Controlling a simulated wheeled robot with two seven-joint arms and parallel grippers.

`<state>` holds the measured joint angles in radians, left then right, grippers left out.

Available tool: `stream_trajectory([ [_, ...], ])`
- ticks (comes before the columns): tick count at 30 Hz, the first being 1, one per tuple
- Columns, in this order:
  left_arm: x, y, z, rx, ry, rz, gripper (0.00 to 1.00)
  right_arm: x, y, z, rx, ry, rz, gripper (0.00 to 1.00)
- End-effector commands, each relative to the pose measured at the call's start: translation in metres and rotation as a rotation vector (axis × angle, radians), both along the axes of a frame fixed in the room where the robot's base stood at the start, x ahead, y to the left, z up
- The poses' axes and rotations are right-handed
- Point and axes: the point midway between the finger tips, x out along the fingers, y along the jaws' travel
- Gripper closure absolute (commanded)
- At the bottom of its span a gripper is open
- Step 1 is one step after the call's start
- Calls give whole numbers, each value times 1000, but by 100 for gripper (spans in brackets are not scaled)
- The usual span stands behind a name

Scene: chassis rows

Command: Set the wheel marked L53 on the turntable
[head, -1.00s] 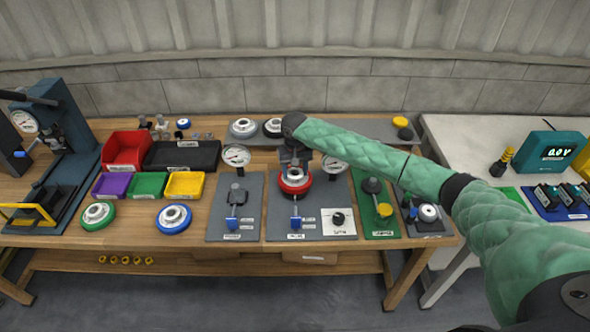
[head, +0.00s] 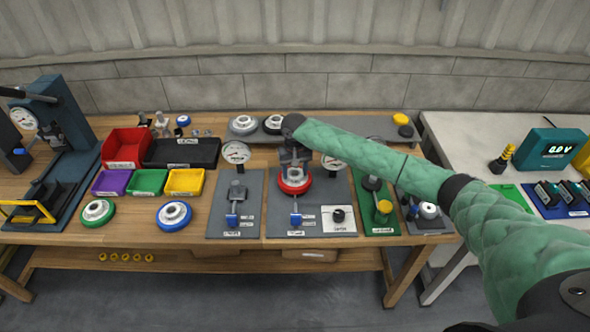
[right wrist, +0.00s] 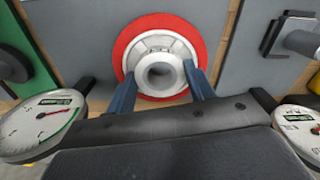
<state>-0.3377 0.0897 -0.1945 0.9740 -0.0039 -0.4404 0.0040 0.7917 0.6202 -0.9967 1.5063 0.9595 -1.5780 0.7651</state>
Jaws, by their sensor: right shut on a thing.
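A red-rimmed wheel with a pale hub (head: 295,188) is at the middle grey fixture plate (head: 276,218). My right gripper (head: 295,167) reaches down onto it from above. In the right wrist view the red wheel (right wrist: 160,21) lies ahead, and the two blue fingers of the right gripper (right wrist: 160,76) are shut on its hub, one on each side. No L53 mark is readable on it. The gripper and arm hide part of the wheel in the head view, and I cannot tell what is under it. My left gripper is not in view.
Dial gauges (head: 236,152) flank the wheel. A green wheel (head: 97,221) and a blue wheel (head: 174,225) lie at left front. Grey (head: 243,132) and black-rimmed wheels lie on a rear strip. Bins (head: 127,143) and a press (head: 60,110) stand left.

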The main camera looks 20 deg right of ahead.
Motion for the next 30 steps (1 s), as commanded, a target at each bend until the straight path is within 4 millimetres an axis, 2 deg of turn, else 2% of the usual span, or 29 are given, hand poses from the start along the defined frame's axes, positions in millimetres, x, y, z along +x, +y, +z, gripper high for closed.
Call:
stream_trajectory([
  [12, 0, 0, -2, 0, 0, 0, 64, 0, 0, -11, 0, -1, 0, 82],
  [20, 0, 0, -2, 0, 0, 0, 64, 0, 0, -12, 0, -1, 0, 82],
  [21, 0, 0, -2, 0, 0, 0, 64, 0, 0, -12, 0, -1, 0, 45],
  [24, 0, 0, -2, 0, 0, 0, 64, 0, 0, -12, 0, -1, 0, 25],
  [25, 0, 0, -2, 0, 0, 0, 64, 0, 0, -12, 0, -1, 0, 21],
  [30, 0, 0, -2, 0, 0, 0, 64, 0, 0, -12, 0, -1, 0, 21],
])
